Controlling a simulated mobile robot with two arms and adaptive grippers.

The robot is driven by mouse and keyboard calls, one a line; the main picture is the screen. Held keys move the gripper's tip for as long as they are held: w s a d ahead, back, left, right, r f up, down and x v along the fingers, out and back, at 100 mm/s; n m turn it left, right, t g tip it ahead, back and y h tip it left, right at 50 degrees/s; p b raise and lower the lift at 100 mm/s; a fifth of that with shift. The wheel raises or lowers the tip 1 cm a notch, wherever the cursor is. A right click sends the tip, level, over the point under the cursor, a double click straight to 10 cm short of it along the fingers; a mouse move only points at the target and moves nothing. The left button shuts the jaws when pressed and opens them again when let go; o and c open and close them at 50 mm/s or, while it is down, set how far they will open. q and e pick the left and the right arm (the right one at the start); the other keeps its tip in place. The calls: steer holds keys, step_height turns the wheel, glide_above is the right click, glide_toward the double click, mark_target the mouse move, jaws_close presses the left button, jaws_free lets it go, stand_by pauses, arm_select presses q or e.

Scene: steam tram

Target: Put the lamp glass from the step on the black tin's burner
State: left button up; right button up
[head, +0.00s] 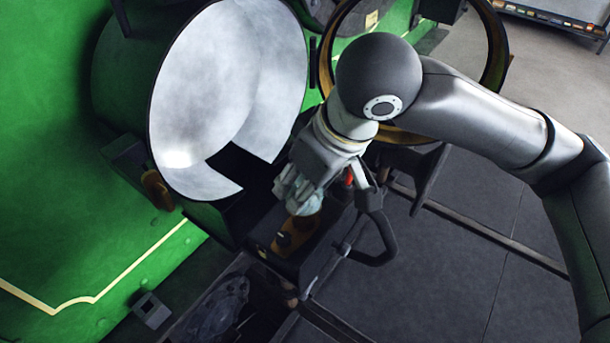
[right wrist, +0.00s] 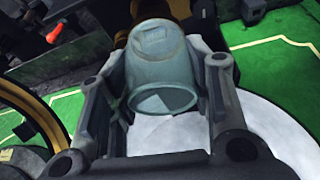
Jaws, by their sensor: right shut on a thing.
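My right gripper (head: 296,190) is shut on the lamp glass (right wrist: 160,62), a pale, translucent blue-green cup. In the right wrist view the glass sits between the two fingers (right wrist: 163,78), with its open rim towards the camera. In the head view the glass (head: 308,204) is partly hidden by the fingers. Just below it is a brass-coloured piece (head: 294,236), apparently the burner, on a dark housing, apparently the black tin (head: 268,244). I cannot tell whether the glass touches the burner. My left gripper is not in view.
A large white reflector dish (head: 225,90) with a cut-out stands close left of my right gripper. A brass ring (head: 506,50) is behind my right arm. A black curved handle (head: 381,245) is just right of the burner. Dark floor (head: 470,285) lies open at right.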

steer(key=shift+f+b, duration=0.6)
steer(key=shift+f, duration=1.7)
stand_by(0.8)
steer(key=o, duration=1.1)
steer(key=v, duration=1.2)
steer(key=shift+w+a, duration=0.1)
